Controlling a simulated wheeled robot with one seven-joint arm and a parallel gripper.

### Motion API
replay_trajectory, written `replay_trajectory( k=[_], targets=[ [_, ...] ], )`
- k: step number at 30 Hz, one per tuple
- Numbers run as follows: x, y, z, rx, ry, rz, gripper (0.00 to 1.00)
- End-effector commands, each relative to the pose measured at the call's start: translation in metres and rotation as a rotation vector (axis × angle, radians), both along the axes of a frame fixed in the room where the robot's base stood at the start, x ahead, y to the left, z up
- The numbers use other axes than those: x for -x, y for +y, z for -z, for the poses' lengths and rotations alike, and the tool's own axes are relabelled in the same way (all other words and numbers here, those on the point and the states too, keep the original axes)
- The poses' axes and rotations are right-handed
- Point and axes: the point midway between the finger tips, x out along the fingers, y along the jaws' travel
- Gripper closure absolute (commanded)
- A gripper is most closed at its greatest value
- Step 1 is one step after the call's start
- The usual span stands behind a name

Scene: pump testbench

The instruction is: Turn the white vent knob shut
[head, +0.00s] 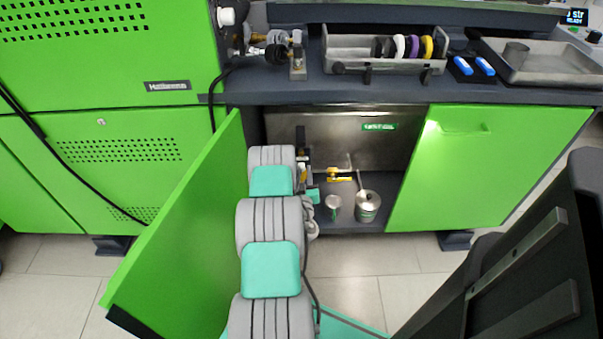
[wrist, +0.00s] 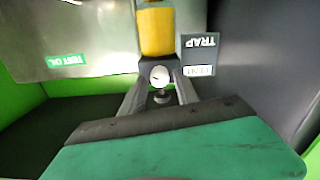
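The white vent knob (wrist: 160,75) is in the upper middle of the wrist view, on a dark block below a yellow cylinder (wrist: 157,32). My gripper (wrist: 161,88) points at it, with one finger on each side of the knob. The fingers stand apart, and a small gap seems to show between them and the knob. A small round metal piece (wrist: 162,97) shows just below the knob. A sign reading TRAP and VENT (wrist: 199,55) hangs upside down to the right. In the head view my arm reaches into the open cabinet and hides the knob.
The open green door (head: 185,220) stands left of my arm, and the closed door (head: 455,170) is to the right. A metal can (head: 367,206), a small cup (head: 333,205) and a yellow-handled valve (head: 341,174) are in the cabinet. A dark wall (wrist: 262,60) stands close on the wrist view's right.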

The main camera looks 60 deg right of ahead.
Motion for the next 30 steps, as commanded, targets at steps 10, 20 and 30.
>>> replay_trajectory(
  k=[10, 20, 30],
  targets=[
    [0.0, -0.0001, -0.0002, 0.0, 0.0, 0.0, 0.93],
    [0.0, -0.0001, -0.0003, 0.001, 0.0, 0.0, 1.0],
    [-0.0002, -0.0001, -0.0004, 0.029, 0.054, 0.0, 1.0]
  ],
)
